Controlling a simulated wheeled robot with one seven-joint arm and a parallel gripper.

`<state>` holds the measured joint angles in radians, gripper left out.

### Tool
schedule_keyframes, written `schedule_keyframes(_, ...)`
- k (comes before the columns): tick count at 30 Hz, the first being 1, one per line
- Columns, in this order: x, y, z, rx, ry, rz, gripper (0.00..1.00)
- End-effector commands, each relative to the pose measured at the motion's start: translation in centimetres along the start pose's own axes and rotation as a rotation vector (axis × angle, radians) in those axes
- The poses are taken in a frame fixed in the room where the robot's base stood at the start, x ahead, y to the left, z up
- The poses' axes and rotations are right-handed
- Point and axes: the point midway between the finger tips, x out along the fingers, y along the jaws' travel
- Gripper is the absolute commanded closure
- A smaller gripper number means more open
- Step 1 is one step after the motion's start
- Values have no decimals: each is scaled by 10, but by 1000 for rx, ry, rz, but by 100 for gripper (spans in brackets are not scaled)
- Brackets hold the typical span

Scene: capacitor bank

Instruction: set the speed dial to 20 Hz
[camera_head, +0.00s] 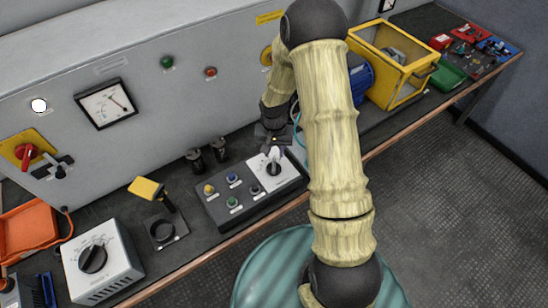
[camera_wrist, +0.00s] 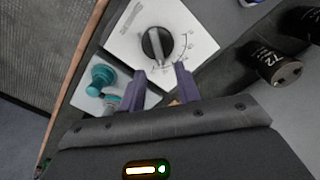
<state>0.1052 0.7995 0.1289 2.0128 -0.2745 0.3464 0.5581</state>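The dial (camera_head: 273,167) is a black round knob with a pale pointer bar, on a white scale plate (camera_head: 288,178) at the right end of a dark control box. In the wrist view the knob (camera_wrist: 157,44) sits on the white plate with tick marks; the numbers are too small to read. My gripper (camera_head: 272,140) is just behind and above the knob. In the wrist view its two purple fingers (camera_wrist: 159,75) are apart, with the lower end of the pointer bar in line between them. I cannot tell whether they touch it.
The control box (camera_head: 222,211) also bears several coloured buttons. A grey box with a second black dial (camera_head: 93,259) stands at left. Two black cylinders (camera_head: 218,149) stand behind the control box; one also shows in the wrist view (camera_wrist: 272,64). A gauge (camera_head: 105,103) is on the cabinet.

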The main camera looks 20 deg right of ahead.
Motion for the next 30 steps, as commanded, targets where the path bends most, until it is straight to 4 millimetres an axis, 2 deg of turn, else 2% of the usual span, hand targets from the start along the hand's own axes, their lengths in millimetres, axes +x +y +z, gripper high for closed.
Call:
schedule_keyframes(3, 20, 0, 1, 0, -3, 1, 67)
schedule_keyframes(9, 43, 0, 0, -1, -1, 1, 67)
schedule_keyframes(20, 49, 0, 0, 0, 2, -1, 67)
schedule_keyframes(25, 48, 0, 0, 0, 1, -1, 97)
schedule_keyframes(26, 48, 0, 0, 0, 1, -1, 100)
schedule_keyframes(30, 48, 0, 0, 0, 1, -1, 100)
